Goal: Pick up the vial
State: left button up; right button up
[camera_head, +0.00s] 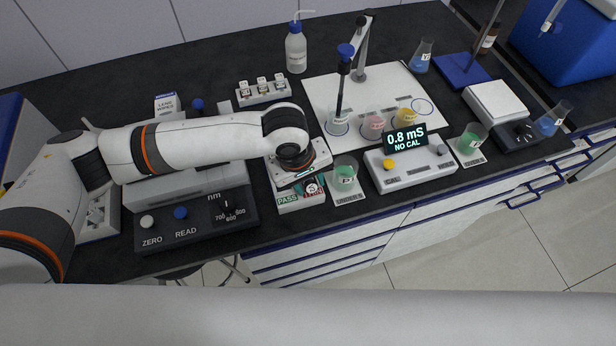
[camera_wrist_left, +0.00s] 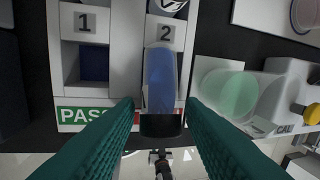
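My left gripper (camera_wrist_left: 160,112) points down over a white holder (camera_wrist_left: 70,112) with places marked 1 and 2 and a green PASS label. Its two teal fingers are apart, one on each side of a blue vial-like piece with a dark end (camera_wrist_left: 160,85) in line with place 2. Narrow gaps show beside this piece, so no grip is visible. Place 1 shows a dark blue, empty-looking opening. In the head view the holder (camera_head: 288,197) is partly under my left wrist, which hides the fingertips. My right gripper is not in view.
A beaker of green liquid (camera_head: 345,174) and a meter reading 0.8 mS (camera_head: 412,168) stand close to the right. A dark-fronted instrument (camera_head: 190,222) is on the left. A rack of small vials (camera_head: 262,92) and a wash bottle (camera_head: 296,50) are behind.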

pick_arm(q)
grip_shut()
jog(key=shift+r, duration=0.15)
